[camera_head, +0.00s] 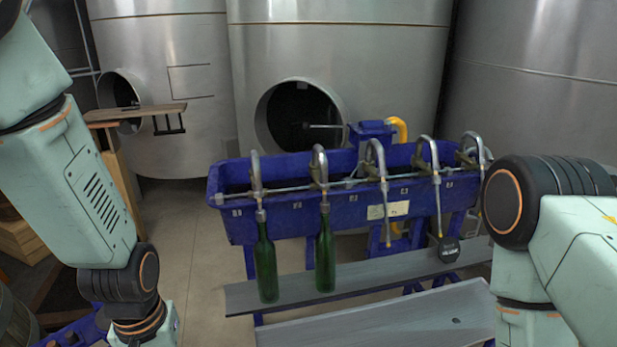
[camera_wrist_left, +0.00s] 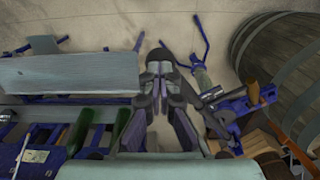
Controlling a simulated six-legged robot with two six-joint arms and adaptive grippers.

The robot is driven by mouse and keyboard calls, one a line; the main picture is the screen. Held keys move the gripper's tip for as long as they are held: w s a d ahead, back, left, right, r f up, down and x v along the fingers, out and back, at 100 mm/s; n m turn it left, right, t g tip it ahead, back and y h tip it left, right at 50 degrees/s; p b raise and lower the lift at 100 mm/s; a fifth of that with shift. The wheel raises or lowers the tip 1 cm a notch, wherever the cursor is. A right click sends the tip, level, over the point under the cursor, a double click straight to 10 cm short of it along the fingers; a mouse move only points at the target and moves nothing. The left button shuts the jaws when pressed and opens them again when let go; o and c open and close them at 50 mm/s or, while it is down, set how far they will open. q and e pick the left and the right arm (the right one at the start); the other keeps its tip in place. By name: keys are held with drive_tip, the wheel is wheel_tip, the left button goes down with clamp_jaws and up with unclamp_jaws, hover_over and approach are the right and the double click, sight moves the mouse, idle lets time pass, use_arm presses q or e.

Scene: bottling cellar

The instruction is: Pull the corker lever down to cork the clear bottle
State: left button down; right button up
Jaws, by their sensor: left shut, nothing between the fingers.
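My left gripper (camera_wrist_left: 160,72) shows in the wrist view with its fingers together and nothing between them. Just right of it is a blue metal frame with grey parts (camera_wrist_left: 240,108), which looks like the corker. A blue bar (camera_wrist_left: 290,65) slants up from it and may be its lever; the gripper is apart from it. A pale, greenish cylinder (camera_wrist_left: 201,76) beside the gripper may be the clear bottle, but I cannot tell. In the head view a bit of blue metal (camera_head: 72,334) shows at the lower left, mostly behind my left arm. My right gripper is out of view.
A blue filler trough (camera_head: 300,222) with several spouts stands ahead. Two green bottles (camera_head: 266,265) (camera_head: 325,258) hang under its left spouts. Grey shelf boards (camera_head: 380,325) lie below. A wooden barrel (camera_wrist_left: 285,55) is at the wrist view's right. Steel tanks (camera_head: 340,60) stand behind.

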use_arm(q)
drive_tip(key=shift+s, duration=0.1)
drive_tip(key=shift+d+f+b, duration=0.1)
drive_tip(key=shift+f+b, duration=0.5)
drive_tip(key=shift+f, duration=0.2)
drive_tip(key=shift+f+b, duration=0.35)
drive_tip(key=shift+f, duration=0.2)
drive_tip(key=shift+f, duration=0.15)
drive_tip(key=shift+s+d+f+b, duration=0.1)
drive_tip(key=shift+s+f+b, duration=0.05)
drive_tip(key=shift+f+b, duration=0.55)
drive_tip(key=shift+s+d+f+b, duration=0.1)
drive_tip(key=shift+f+b, duration=0.5)
drive_tip(key=shift+b, duration=0.05)
